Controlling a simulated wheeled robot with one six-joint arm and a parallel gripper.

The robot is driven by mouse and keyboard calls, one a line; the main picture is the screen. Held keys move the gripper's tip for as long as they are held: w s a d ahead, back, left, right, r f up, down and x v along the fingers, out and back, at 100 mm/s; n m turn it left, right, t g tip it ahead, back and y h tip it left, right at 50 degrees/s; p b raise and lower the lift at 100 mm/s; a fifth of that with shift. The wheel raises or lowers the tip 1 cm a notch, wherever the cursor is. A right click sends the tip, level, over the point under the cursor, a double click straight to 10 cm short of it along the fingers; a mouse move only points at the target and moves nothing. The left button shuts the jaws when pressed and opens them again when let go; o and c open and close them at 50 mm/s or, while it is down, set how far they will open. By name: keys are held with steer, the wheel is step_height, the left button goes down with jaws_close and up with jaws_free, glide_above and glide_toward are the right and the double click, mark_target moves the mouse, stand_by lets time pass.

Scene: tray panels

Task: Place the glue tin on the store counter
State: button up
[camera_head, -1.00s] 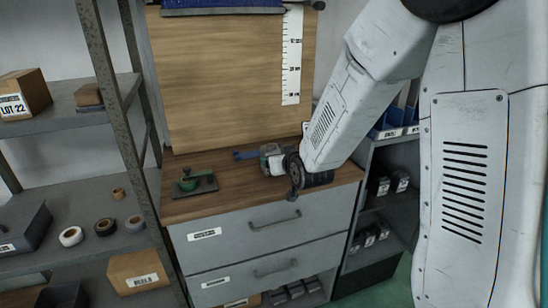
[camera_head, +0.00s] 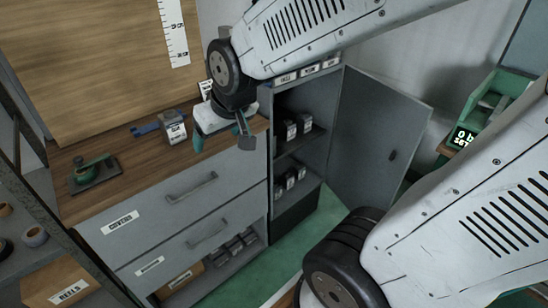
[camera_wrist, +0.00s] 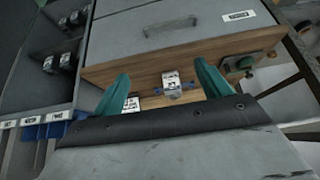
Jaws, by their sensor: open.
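A small grey tin (camera_head: 174,127) with a white label stands upright on the wooden counter top (camera_head: 135,150) above the drawers. It looks like the glue tin, but its print is too small to read. In the wrist view the tin (camera_wrist: 171,80) shows between and beyond the two teal fingers. My gripper (camera_head: 222,138) is open and empty at the counter's right front end, right of the tin and apart from it. It also shows open in the wrist view (camera_wrist: 161,75). I cannot tell which surface is the store counter.
A blue tool (camera_head: 145,130) lies left of the tin. A green-handled tool on a dark plate (camera_head: 94,172) lies further left. An open cabinet (camera_head: 300,130) with its door (camera_head: 375,125) swung out stands right.

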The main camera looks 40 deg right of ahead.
steer(key=s+r+g, duration=0.3)
steer(key=s+g, duration=0.2)
steer(key=s, duration=1.2)
steer(key=shift+s+d+r, duration=0.15)
steer(key=shift+d+r, duration=0.05)
steer(key=shift+c, duration=0.4)
